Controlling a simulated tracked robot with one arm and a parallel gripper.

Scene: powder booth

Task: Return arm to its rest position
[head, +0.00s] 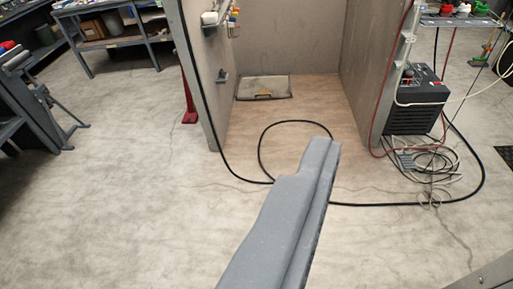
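My gripper (322,145) reaches up from the bottom centre of the head view, a long grey shape with its tip toward the booth. Its two long parts lie side by side with no gap between them, so it looks shut. Nothing shows at its tip. It appears over the open floor in front of the booth, and its height above the floor is hard to judge. The rest of my arm is not clearly in view.
A booth with grey walls (288,38) stands ahead, a flat tray-like unit (264,88) at its back. A black hose (380,204) loops across the floor. A dark control box (416,100) and coiled cables are right. Benches (115,42) stand left. The left foreground floor is clear.

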